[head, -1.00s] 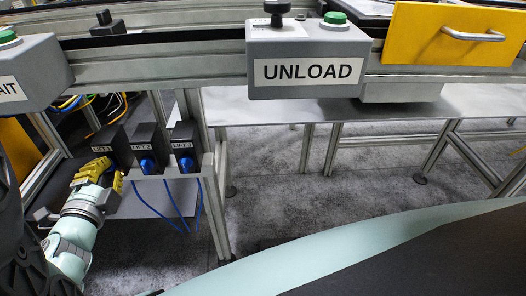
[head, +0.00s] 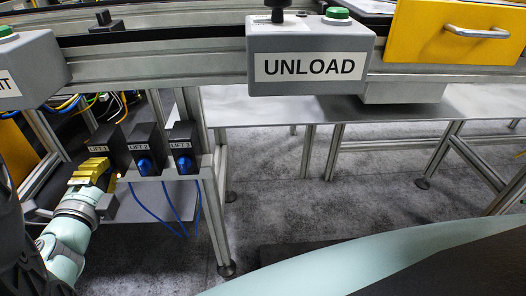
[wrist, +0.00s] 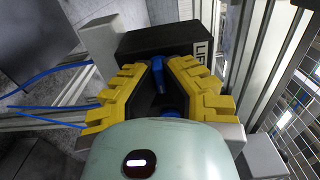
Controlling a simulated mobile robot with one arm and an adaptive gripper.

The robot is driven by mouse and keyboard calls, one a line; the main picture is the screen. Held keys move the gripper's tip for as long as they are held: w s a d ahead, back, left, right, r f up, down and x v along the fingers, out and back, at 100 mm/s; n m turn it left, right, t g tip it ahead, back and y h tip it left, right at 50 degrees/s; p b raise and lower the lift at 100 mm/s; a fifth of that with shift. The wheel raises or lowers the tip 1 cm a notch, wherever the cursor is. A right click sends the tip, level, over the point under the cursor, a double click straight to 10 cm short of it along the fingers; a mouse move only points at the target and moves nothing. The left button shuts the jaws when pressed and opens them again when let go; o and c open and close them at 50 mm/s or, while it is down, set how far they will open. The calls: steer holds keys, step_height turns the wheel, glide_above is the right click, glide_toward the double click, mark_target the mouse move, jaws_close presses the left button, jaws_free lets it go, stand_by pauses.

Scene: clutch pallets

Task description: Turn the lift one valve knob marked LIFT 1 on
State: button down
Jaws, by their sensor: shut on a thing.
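The leftmost black valve box (head: 109,136) stands on the low rail. Its label is too small to read surely in the head view, and only "LIF" shows in the wrist view. My gripper (head: 97,163) is at the front of this box, and its fingers hide the knob in the head view. In the wrist view the box (wrist: 180,40) lies straight ahead. Its blue knob (wrist: 157,80) sits between the yellow, toothed fingers of my gripper (wrist: 163,72), which is shut on it. The fingers hide part of the knob.
Two like boxes stand to the right, LIFT 2 (head: 145,148) and one that seems marked LIFT 3 (head: 182,146), with blue knobs and hoses. The grey UNLOAD box (head: 310,62) hangs on the conveyor rail above. An aluminium leg (head: 214,215) stands right of the boxes.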

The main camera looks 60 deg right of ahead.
steer(key=c, duration=1.1)
jaws_free()
steer(key=shift+d, duration=0.35)
steer(key=shift+o, duration=0.2)
steer(key=shift+a, duration=0.1)
steer(key=shift+a, duration=0.1)
steer(key=v, duration=1.2)
